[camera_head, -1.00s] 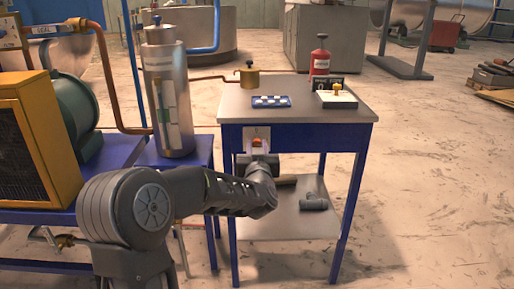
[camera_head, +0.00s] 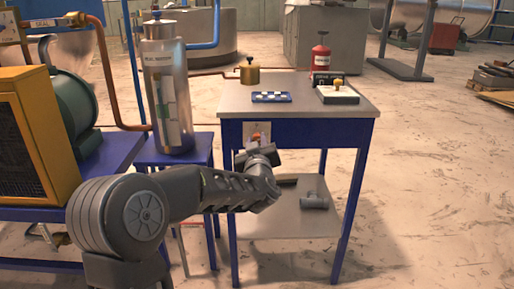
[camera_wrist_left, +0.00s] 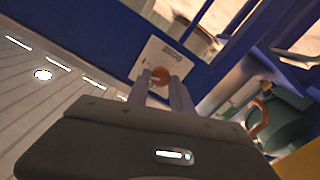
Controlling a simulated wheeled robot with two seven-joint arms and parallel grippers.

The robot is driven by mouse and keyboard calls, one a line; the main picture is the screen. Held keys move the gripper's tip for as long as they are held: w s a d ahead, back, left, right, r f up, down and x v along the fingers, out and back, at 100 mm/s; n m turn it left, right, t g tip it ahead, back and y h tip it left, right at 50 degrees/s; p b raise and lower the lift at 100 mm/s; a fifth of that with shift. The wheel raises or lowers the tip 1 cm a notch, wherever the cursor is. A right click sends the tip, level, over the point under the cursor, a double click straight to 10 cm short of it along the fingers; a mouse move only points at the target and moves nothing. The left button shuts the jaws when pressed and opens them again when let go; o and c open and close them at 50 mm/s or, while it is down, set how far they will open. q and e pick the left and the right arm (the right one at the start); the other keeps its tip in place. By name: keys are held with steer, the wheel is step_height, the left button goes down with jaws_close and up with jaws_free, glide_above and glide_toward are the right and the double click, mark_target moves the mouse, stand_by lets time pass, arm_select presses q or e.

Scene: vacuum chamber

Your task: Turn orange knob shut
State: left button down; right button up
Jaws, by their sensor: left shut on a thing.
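The orange knob (camera_wrist_left: 160,77) sits on a pale plate (camera_wrist_left: 153,57) in the left wrist view. The plate is fixed to the front of the blue-framed table and shows small in the head view (camera_head: 257,130). My left gripper (camera_wrist_left: 161,84) has its two fingers on either side of the knob and is shut on it. In the head view the left gripper (camera_head: 256,150) is at the table front, rolled to one side, and covers most of the knob. My right gripper is not in view.
A grey tool (camera_head: 315,201) lies on the lower shelf. A metal cylinder (camera_head: 166,90) stands left of the table.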

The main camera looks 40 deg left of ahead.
arm_select(q)
steer(key=shift+a+f+n+b, duration=0.1)
steer(key=shift+n+b, duration=2.45)
steer(key=shift+n, duration=0.95)
steer(key=shift+f+n+b, duration=0.1)
steer(key=shift+n+b, duration=2.4)
steer(key=shift+n, duration=1)
steer(key=c, duration=1.1)
jaws_free()
steer(key=shift+c, duration=0.2)
